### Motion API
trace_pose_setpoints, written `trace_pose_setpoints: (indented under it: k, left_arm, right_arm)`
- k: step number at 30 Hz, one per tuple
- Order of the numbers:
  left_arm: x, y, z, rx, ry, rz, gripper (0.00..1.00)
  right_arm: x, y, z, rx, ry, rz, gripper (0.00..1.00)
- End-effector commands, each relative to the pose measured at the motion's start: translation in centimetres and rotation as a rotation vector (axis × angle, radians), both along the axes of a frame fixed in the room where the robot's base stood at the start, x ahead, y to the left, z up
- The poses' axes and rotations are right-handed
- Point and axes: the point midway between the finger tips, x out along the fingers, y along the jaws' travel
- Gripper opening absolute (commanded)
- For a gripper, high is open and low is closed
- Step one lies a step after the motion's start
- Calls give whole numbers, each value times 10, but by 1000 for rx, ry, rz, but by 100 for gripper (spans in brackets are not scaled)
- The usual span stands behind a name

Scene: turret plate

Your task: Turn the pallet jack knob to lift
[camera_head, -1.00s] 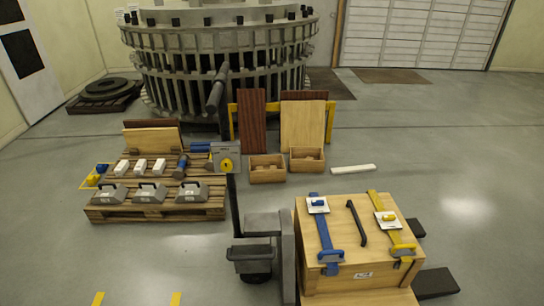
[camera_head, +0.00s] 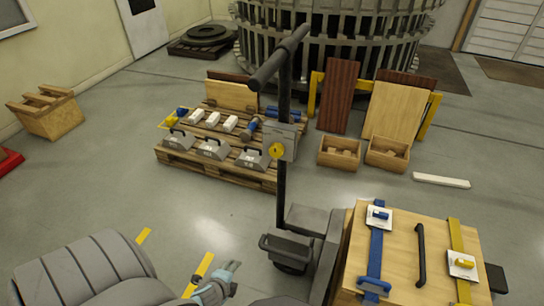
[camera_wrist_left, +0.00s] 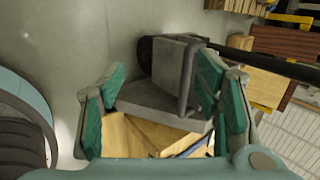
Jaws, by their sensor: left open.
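The pallet jack's dark upright pole (camera_head: 282,190) stands in the middle of the head view with a crossbar handle (camera_head: 278,58) on top. The round yellow knob (camera_head: 276,150) sits on a grey plate (camera_head: 290,143) partway up the pole. My left gripper (camera_head: 233,268) is low, left of the jack's grey body (camera_head: 309,219) and well below the knob. In the left wrist view its teal fingers (camera_wrist_left: 155,100) are apart and empty, with the jack body (camera_wrist_left: 170,75) beyond them. The knob cannot be made out in that view. My right gripper is out of view.
A wooden crate (camera_head: 402,245) with blue and yellow straps is to the jack's right. A wooden pallet (camera_head: 232,172) with grey weights and tools lies behind it. Two small wooden boxes (camera_head: 340,153) (camera_head: 387,154) stand farther back. Floor left of the jack is open.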

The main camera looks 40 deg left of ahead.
Motion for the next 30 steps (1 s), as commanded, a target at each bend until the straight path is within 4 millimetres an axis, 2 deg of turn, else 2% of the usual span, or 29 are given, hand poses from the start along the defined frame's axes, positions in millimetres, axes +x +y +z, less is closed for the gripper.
trace_pose_setpoints:
  k: [1, 2, 3, 4, 6, 7, 9, 10, 12, 14, 24, 30]
  left_arm:
    - [49, 16, 33, 222, -70, -210, 58]
    - [76, 22, 66, 389, -105, -338, 58]
    - [106, 26, 111, 612, -144, -477, 58]
    - [123, 26, 145, 772, -168, -559, 58]
    - [146, 21, 215, 1094, -200, -674, 58]
    - [151, 18, 239, 1203, -206, -700, 58]
    - [156, 11, 278, 1376, -211, -728, 58]
    - [158, 10, 288, 1421, -212, -731, 58]
    - [165, 10, 299, 1466, -210, -735, 58]
    - [174, 13, 301, 1467, -210, -735, 58]
    - [263, 43, 298, 1459, -211, -733, 58]
    - [290, 52, 298, 1457, -211, -734, 58]
  right_arm:
    - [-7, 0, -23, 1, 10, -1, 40]
    - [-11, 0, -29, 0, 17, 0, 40]
    - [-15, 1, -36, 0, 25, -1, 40]
    - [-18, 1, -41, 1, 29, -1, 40]
    - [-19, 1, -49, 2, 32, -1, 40]
    - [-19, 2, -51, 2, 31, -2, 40]
    - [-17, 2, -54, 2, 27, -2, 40]
    - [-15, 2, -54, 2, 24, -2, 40]
    - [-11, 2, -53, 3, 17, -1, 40]
    - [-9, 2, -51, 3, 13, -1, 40]
    - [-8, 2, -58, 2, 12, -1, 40]
    - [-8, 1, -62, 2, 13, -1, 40]
